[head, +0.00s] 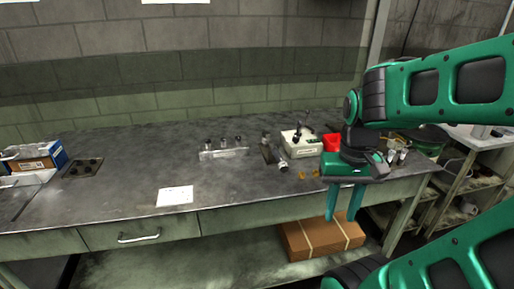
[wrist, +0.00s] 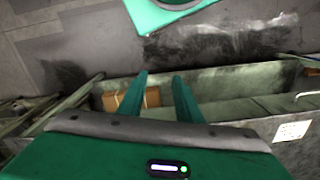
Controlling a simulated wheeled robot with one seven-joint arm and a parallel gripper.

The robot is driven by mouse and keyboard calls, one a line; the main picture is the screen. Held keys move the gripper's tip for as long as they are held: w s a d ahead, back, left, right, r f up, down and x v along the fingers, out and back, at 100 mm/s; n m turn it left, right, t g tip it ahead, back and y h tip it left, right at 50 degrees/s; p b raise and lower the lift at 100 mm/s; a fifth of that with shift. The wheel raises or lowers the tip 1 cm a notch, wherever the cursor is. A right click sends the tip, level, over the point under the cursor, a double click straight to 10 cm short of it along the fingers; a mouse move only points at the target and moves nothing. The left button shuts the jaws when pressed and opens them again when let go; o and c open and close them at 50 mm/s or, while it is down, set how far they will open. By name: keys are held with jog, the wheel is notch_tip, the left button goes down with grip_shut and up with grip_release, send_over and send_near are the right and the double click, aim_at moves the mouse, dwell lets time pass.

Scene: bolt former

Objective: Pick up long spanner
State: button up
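I cannot make out a long spanner in either view. My gripper (head: 344,204) hangs in front of the right part of the workbench (head: 110,207), with its green fingers pointing down past the bench's front edge. In the wrist view my gripper (wrist: 160,84) shows two fingers spread apart with nothing between them. My gripper and arm hide part of the bench's right end in the head view.
On the bench are a white box (head: 301,146), a red bin (head: 331,142), a clear rack (head: 224,154), a paper sheet (head: 175,196) and a blue carton (head: 36,158). A cardboard box (head: 317,237) lies below. The bench's middle is mostly clear.

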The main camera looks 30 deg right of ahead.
jog(key=shift+s+d, duration=0.1)
jog(key=shift+d, duration=0.1)
jog(key=shift+o, duration=1.4)
jog(key=shift+s+r, duration=0.1)
jog(key=n+t, duration=0.3)
jog(key=t, duration=0.2)
send_near(277, 151)
jog(key=x, duration=0.4)
jog(key=shift+a, duration=0.1)
jog(key=shift+x, duration=2.8)
grip_shut()
